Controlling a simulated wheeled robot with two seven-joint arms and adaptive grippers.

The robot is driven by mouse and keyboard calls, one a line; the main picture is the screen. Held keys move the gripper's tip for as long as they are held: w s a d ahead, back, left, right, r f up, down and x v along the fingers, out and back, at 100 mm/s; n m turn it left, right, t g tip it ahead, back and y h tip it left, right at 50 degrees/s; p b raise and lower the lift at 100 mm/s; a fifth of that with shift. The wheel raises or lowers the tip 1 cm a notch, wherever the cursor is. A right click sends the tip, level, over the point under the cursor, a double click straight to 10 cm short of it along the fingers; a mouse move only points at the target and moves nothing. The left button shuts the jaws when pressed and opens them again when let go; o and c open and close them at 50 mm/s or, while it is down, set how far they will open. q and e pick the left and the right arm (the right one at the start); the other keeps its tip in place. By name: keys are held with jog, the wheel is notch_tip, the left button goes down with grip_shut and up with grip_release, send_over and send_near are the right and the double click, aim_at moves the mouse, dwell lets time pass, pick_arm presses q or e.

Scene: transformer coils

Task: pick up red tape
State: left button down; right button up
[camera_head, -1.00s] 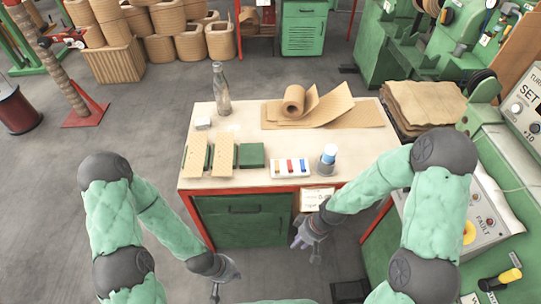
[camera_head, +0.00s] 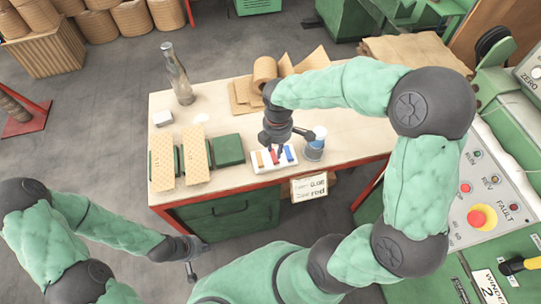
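The red tape (camera_head: 274,156) is a small red piece on a white tray (camera_head: 262,167) near the front edge of the workbench. It lies between an orange piece (camera_head: 260,160) and a blue piece (camera_head: 289,153). My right gripper (camera_head: 279,147) points down just above the tray, close to the red tape. Its fingers look spread, and I see nothing held; whether they touch the tape I cannot tell. My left gripper (camera_head: 195,262) hangs low in front of the workbench, open and empty.
On the workbench (camera_head: 225,110) stand a glass bottle (camera_head: 177,78), a blue-topped container (camera_head: 315,146), tan boards (camera_head: 195,160), a green block (camera_head: 228,150) and a brown paper roll (camera_head: 265,70). A control panel (camera_head: 485,200) stands at the right.

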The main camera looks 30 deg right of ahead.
jog(key=b, duration=0.2)
send_over(277, 162)
jog(key=f, duration=0.5)
jog(key=shift+s+a, duration=0.15)
jog(key=shift+a, duration=0.05)
notch_tip(277, 162, down, 5)
jog(key=shift+d+r+b, duration=0.1)
jog(key=shift+d+b, duration=0.05)
jog(key=shift+b, duration=0.85)
grip_shut()
